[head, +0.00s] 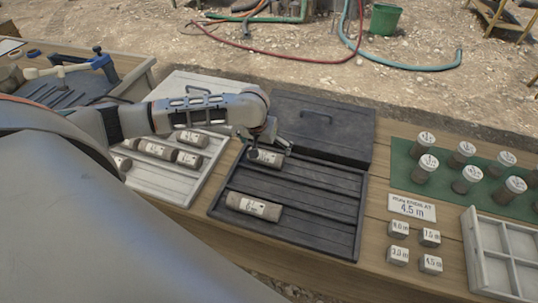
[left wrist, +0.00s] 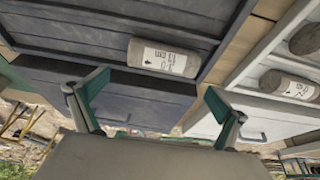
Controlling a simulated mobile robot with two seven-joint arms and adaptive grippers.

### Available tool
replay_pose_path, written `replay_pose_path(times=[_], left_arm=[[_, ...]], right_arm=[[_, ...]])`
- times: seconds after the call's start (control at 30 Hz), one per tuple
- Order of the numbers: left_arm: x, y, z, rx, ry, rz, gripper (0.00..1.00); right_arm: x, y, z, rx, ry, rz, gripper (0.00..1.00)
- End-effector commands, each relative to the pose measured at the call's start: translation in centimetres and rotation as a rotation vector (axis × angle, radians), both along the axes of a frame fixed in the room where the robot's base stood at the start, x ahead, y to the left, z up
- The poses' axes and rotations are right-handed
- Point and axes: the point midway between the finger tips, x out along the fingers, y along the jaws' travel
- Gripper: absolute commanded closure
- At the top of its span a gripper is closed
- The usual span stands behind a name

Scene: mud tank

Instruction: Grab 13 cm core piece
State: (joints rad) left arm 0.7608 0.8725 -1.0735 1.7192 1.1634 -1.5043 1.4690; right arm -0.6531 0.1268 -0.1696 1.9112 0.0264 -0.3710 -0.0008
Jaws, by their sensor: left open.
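A grey-brown cylindrical core piece (left wrist: 163,57) with a white label that seems to read 13 cm lies in the dark tray (left wrist: 60,35), near its lid-side edge. It also shows in the head view (head: 266,158), partly behind my left gripper (head: 272,143). My left gripper is open and empty, just over the lid side of this core. In the left wrist view its green fingers (left wrist: 158,84) are spread wide, with the core beyond and between them. A second labelled core (head: 253,207) lies lower in the dark tray. My right gripper is not in view.
A white tray (head: 186,178) with several cores stands left of the dark one. The dark lid (head: 322,128) lies behind the dark tray. To the right are a green mat (head: 405,172) with jars, white number blocks (head: 398,229), a sign (head: 411,207) and a white divided box (head: 480,262).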

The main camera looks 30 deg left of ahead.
Motion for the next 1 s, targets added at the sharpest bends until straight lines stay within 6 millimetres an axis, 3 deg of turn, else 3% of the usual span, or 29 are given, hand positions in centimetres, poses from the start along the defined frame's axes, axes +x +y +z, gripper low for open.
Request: replay_pose_path(times=[0.4, 0.77, 1.0], left_arm=[[1.2, 0.6, -5.0, -0.001, 0.002, 0.001, 0.0], [1.6, 0.7, -5.9, 0.0, -0.001, -0.002, 0.0], [1.7, 0.7, -5.7, -0.001, -0.004, -0.002, 0.54]], right_arm=[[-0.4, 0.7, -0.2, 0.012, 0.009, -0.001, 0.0], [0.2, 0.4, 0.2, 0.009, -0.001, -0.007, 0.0], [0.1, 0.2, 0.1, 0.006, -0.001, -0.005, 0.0]])
